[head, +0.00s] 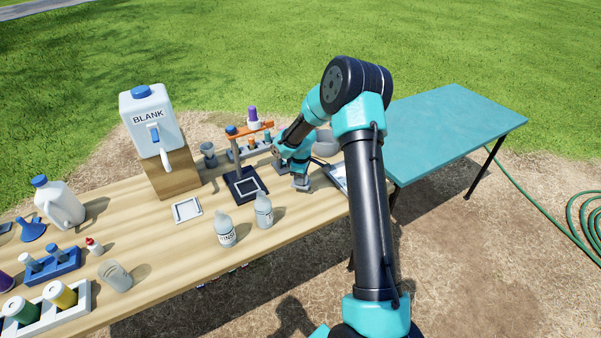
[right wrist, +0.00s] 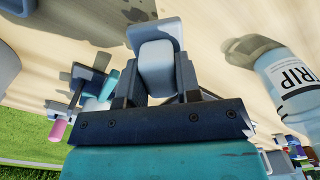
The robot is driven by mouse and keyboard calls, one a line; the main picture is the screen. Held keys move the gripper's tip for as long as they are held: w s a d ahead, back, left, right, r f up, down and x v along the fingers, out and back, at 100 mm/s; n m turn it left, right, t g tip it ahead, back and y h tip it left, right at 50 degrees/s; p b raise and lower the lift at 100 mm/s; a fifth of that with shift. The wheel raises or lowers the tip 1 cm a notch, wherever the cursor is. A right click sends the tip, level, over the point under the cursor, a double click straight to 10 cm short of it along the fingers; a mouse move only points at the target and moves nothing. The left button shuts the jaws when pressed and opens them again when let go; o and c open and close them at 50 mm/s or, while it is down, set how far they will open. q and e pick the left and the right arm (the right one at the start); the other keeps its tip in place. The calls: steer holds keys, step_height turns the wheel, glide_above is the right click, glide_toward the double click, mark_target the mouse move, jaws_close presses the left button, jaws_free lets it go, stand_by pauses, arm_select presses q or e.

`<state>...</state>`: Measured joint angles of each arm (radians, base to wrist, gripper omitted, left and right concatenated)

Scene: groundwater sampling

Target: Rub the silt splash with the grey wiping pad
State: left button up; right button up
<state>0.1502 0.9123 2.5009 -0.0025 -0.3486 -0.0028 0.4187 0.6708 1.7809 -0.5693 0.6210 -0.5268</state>
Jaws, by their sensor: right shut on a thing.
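My right gripper (head: 300,178) is low over the wooden table, beside the dark stand. In the right wrist view, the right gripper (right wrist: 153,90) is shut on a pale grey block, the wiping pad (right wrist: 157,66). Its fingers sit on both sides of the pad. The pad is close to the table, but I cannot tell whether it touches. Grey-brown blotches (right wrist: 135,14) on the wood beyond the pad look like the silt splash. A darker patch to their left may be splash or shadow. My arm hides part of the table in the head view. My left gripper is not in view.
In the head view, a dark stand (head: 246,187), two small bottles (head: 226,232) and a BLANK jug (head: 148,120) stand to the left. A teal table (head: 455,125) at right is bare.

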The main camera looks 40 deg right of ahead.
step_height(320, 180, down, 3)
steer(key=shift+f, duration=0.75)
steer(key=shift+s+d, duration=0.2)
steer(key=shift+d, duration=0.7)
steer(key=shift+c, duration=0.3)
steer(key=shift+s+d+r, duration=0.1)
steer(key=shift+s+d, duration=0.1)
steer(key=shift+d, duration=0.55)
steer(key=shift+s+d, duration=0.15)
steer(key=shift+d, duration=0.55)
steer(key=shift+c, duration=0.3)
steer(key=shift+s+d, duration=0.25)
steer(key=shift+d, duration=0.85)
steer(key=shift+w+a, duration=0.2)
steer(key=shift+a, duration=0.35)
steer(key=shift+w+a, duration=0.2)
steer(key=shift+a, duration=0.8)
steer(key=shift+w+a, duration=0.2)
steer(key=shift+a, duration=0.75)
steer(key=shift+w+a, duration=0.2)
steer(key=shift+a, duration=0.8)
steer(key=shift+r, duration=4.05)
